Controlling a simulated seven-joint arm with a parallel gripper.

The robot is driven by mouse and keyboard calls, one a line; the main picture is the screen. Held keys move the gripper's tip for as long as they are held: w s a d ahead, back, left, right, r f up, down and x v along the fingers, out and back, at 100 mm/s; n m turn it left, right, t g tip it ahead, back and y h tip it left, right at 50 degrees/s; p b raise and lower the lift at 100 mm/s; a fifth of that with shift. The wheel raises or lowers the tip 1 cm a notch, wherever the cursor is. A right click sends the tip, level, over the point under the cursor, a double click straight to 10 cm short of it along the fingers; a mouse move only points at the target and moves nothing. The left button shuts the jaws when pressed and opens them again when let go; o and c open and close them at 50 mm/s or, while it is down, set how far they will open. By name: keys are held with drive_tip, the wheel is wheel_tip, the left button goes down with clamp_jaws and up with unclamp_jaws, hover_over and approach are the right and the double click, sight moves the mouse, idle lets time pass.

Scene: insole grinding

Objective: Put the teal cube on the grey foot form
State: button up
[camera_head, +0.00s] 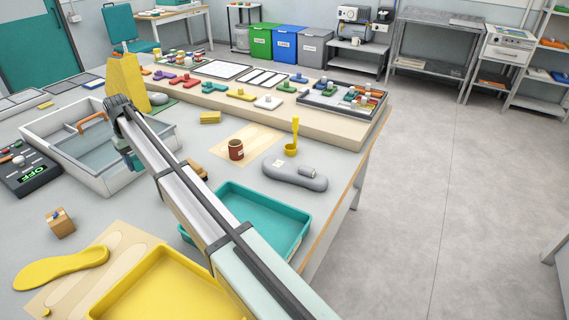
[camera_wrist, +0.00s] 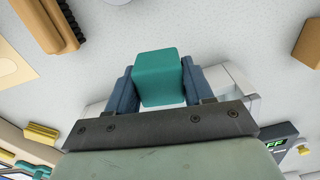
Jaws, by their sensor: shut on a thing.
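The teal cube (camera_wrist: 160,76) is held between the two blue fingers of my gripper (camera_wrist: 158,84) in the wrist view. The fingers press on its left and right sides. In the head view my arm reaches from the lower right to the upper left, and my gripper is mostly hidden behind it, near the white basin. The cube cannot be made out clearly there. The grey foot form (camera_head: 296,175) lies on the table right of my arm, with a small grey piece and a pale label on top. My gripper is well to its left.
A teal tray (camera_head: 296,238), a brown cup (camera_head: 236,149) and a yellow scoop (camera_head: 291,148) stand near the foot form. A white basin (camera_head: 101,185) and a dark control box (camera_head: 28,170) are at left. A yellow tray (camera_head: 160,260) is in front. A raised board (camera_head: 335,127) spans the back.

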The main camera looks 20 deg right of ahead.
drive_tip(key=w+d+r+m, duration=0.2)
drive_tip(key=d, duration=1)
drive_tip(key=w+d+r+m, duration=0.1)
drive_tip(key=w+d, duration=0.1)
drive_tip(key=d, duration=1)
drive_tip(key=w+d+r+m, duration=0.2)
drive_tip(key=w+d, duration=0.1)
drive_tip(key=d, duration=0.9)
drive_tip(key=s+d+r+m, duration=0.1)
drive_tip(key=s+d, duration=0.2)
drive_tip(key=d, duration=0.5)
drive_tip(key=s+d+r+m, duration=0.1)
drive_tip(key=s+d, duration=0.2)
drive_tip(key=d, duration=0.5)
hover_over(301, 166)
drive_tip(key=shift+f, duration=5.05)
drive_tip(key=o, duration=1)
drive_tip(key=shift+f, duration=0.1)
